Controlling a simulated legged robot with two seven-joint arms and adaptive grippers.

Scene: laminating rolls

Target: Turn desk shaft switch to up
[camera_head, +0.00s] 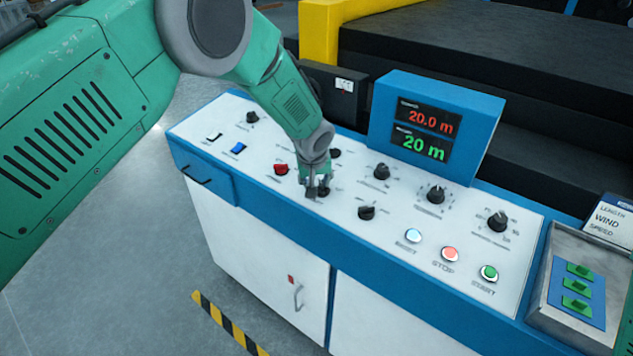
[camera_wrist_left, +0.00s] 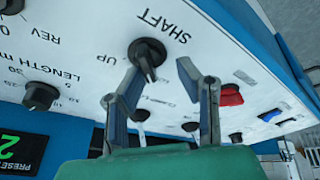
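The shaft switch is a black rotary knob (camera_wrist_left: 147,55) on the white desk panel, with SHAFT printed above it and UP to its left in the left wrist view. Its narrow pointer ridge runs toward the bottom of that view. My left gripper (camera_wrist_left: 160,75) is open, with the fingertips close to the knob; the knob lies nearer the left finger in that view. I cannot tell whether that finger touches it. In the head view my left gripper (camera_head: 314,188) is low over the panel and partly hides the knob (camera_head: 323,191). My right gripper is not in view.
A red switch (camera_head: 281,169) sits left of the gripper. Black knobs (camera_head: 366,212), (camera_head: 381,172) and lit push buttons (camera_head: 450,254) are on the right. A blue display box (camera_head: 480,120) rises behind the panel.

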